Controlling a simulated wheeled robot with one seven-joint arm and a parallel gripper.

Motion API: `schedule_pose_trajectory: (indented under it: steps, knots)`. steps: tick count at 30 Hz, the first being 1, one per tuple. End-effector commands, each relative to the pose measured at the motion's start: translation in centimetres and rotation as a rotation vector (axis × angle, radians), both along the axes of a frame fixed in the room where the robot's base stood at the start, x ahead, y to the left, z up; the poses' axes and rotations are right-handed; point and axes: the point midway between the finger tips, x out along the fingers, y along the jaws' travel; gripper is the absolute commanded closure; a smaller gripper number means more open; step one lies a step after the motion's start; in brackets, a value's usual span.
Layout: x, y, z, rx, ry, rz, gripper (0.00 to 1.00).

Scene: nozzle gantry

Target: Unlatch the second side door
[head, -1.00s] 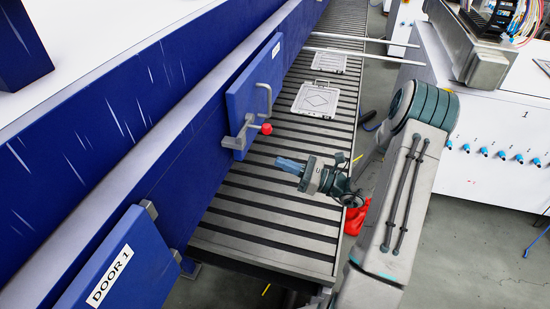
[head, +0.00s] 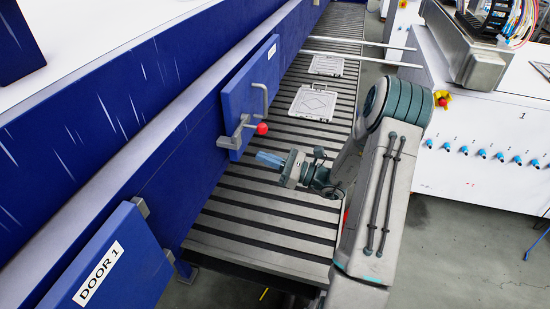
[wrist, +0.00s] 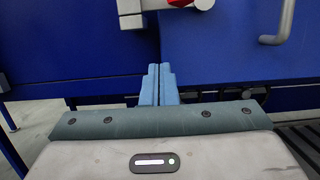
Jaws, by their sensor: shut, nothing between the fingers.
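The second side door (head: 252,92) is a blue panel on the long blue machine, beyond the panel labelled DOOR 1 (head: 100,275). It carries a grey latch (head: 235,135) with a red ball knob (head: 262,128) and a grey bar handle (head: 262,96). In the wrist view the latch (wrist: 132,12) is at the top, its red knob cut off by the upper edge, and the bar handle (wrist: 284,22) is at upper right. My gripper (head: 262,157) has blue fingers pressed together, empty, pointing at the door just below the knob. It also shows in the wrist view (wrist: 158,72), apart from the latch.
A slatted conveyor (head: 265,220) runs along the machine under my arm. Two pale square plates (head: 313,103) lie on it farther back, and two metal rods (head: 360,45) cross above it. A white cabinet (head: 480,185) stands at right.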

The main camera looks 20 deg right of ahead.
Motion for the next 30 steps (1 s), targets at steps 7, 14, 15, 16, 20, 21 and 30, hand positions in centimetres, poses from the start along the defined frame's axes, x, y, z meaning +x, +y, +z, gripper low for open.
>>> schedule_pose_trajectory:
  steps: [7, 14, 15, 16, 20, 21, 30]
  knots:
    - [3.0, 4.3, 1.5, 0.000, -0.001, 0.003, 1.00]
    - [2.8, 3.9, 4.7, 0.000, 0.000, -0.002, 1.00]
    - [2.8, 3.9, 4.9, 0.000, 0.000, -0.002, 1.00]
    - [2.8, 3.9, 5.0, 0.000, 0.000, -0.002, 1.00]
    - [2.8, 3.9, 5.3, 0.000, 0.000, -0.001, 1.00]
    - [2.8, 3.9, 5.3, 0.001, 0.001, -0.001, 1.00]
    - [2.7, 3.9, 5.6, 0.000, 0.000, -0.002, 1.00]
